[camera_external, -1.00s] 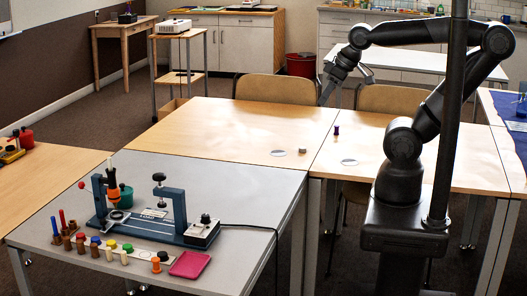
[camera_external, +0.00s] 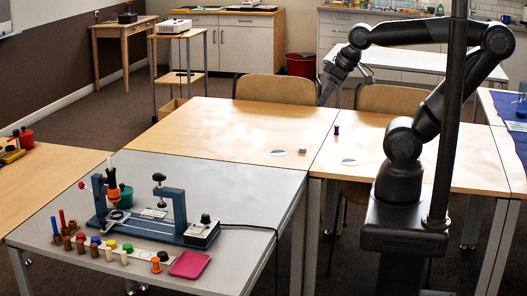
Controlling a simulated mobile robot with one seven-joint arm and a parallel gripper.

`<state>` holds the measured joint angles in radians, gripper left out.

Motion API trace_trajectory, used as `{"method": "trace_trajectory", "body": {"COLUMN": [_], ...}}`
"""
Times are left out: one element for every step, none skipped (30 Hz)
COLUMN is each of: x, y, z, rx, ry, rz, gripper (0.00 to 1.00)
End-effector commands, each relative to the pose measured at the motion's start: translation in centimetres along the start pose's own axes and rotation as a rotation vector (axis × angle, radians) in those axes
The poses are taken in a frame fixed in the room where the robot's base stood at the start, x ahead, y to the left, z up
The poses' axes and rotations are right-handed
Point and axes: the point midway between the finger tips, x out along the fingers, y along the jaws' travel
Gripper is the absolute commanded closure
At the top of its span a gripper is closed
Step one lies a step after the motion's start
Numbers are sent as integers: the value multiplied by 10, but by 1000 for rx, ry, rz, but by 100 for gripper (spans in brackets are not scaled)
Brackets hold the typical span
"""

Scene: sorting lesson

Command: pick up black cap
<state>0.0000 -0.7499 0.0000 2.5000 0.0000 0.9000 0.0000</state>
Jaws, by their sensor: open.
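I cannot pick out the black cap for certain. A small dark-topped orange piece (camera_external: 156,264) stands at the right end of the row on the grey table. A small greyish piece (camera_external: 302,150) lies on the wooden table beside a white disc (camera_external: 291,152). A dark purple piece (camera_external: 336,130) stands upright further right, near another white disc (camera_external: 349,162). My gripper (camera_external: 346,92) is open and empty, raised above the far part of the wooden tables, clear of all these pieces.
A blue fixture (camera_external: 150,228) with a clamp and control box stands on the grey table (camera_external: 245,185). In front are a row of coloured-capped pieces (camera_external: 110,250) and a magenta tray (camera_external: 190,264). Chairs (camera_external: 275,89) stand behind the wooden tables (camera_external: 220,125), whose tops are largely clear.

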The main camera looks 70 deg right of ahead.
Motion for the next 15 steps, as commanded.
{"method": "trace_trajectory", "body": {"x": [0, 0, 1, 2, 4, 6, 8, 12, 16, 20, 24, 30, 34, 39, 46], "y": [0, -1, -2, -3, -5, -8, -10, -13, -18, -22, -27, -33, -38, -43, -50], "z": [-1, -2, -6, -9, -14, -21, -28, -35, -46, -54, -63, -73, -81, -89, -99], "rx": [-1, -1, -3, -5, -8, -11, -15, -18, -22, -25, -30, -35, -39, -42, -47], "ry": [0, -1, -2, -4, -7, -10, -12, -16, -20, -24, -26, -31, -34, -37, -42], "rz": [-1, -3, -6, -9, -13, -19, -25, -31, -40, -46, -53, -61, -67, -72, -79], "gripper": [48, 48, 48, 48, 48, 48, 48, 48, 48, 48, 48, 48, 48, 48, 48]}}
